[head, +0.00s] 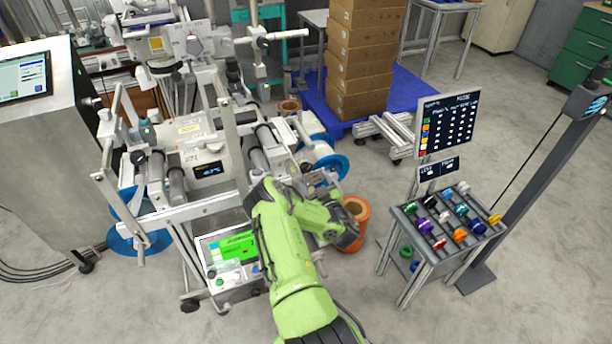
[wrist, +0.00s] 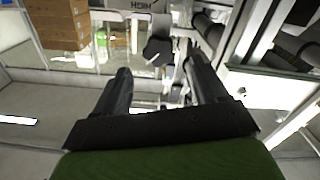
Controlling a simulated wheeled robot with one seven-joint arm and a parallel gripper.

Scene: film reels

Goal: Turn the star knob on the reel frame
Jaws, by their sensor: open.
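In the wrist view a dark, lobed knob (wrist: 157,50), which looks like the star knob, sits on light grey metalwork. My gripper (wrist: 159,76) is open, with its two dark fingers spread. The knob shows between and beyond the fingertips. Nothing is held, and I see no contact with the knob. In the head view the reel frame (head: 195,133) is a white and grey machine with rollers and blue reels. My green arm reaches over its right side. The gripper and the knob cannot be clearly made out there.
A rack of coloured knobs (head: 440,225) with a display board (head: 447,122) stands further right. Boxes (head: 360,60) are stacked on a blue pallet behind. Floor is clear in front of the rack.

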